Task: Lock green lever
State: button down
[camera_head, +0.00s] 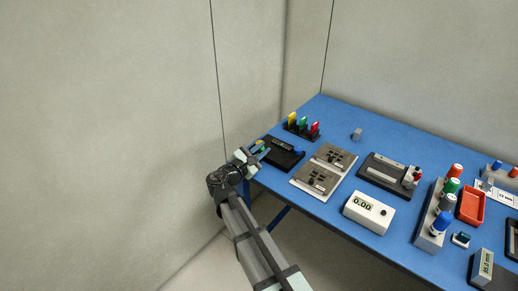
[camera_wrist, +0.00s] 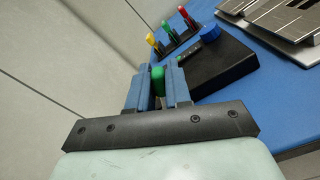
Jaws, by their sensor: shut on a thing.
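In the wrist view, a green lever (camera_wrist: 157,79) stands between the two blue fingers of my gripper (camera_wrist: 160,82), which is shut on it. Most of the lever is hidden by the fingers. It is beside the left end of a black box (camera_wrist: 222,68) with a blue knob (camera_wrist: 209,33). In the head view, my gripper (camera_head: 259,152) is at the left edge of that black box (camera_head: 285,160), near the table's left corner. The lever is too small and covered there to make out clearly.
Behind the box, a dark rack (camera_head: 300,131) holds yellow, green and red upright pieces. Grey plates (camera_head: 325,177) with dark parts lie to the right, then a white meter (camera_head: 368,212) and other fixtures. Open blue table surface (camera_head: 345,119) lies behind, around a small grey block (camera_head: 357,134).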

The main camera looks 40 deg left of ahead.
jog(key=m, duration=0.1)
jog(key=d+f+m, duration=0.1)
jog(key=m, duration=0.2)
jog(key=shift+d+f+m, duration=0.15)
jog(key=shift+d+m, duration=0.1)
jog(key=shift+m, duration=0.05)
dwell(0.5)
jog(key=c, duration=1.1)
grip_release()
jog(key=shift+c, duration=0.2)
jog(key=shift+s, duration=0.15)
jog(key=s, duration=1.3)
jog(key=shift+s, duration=0.3)
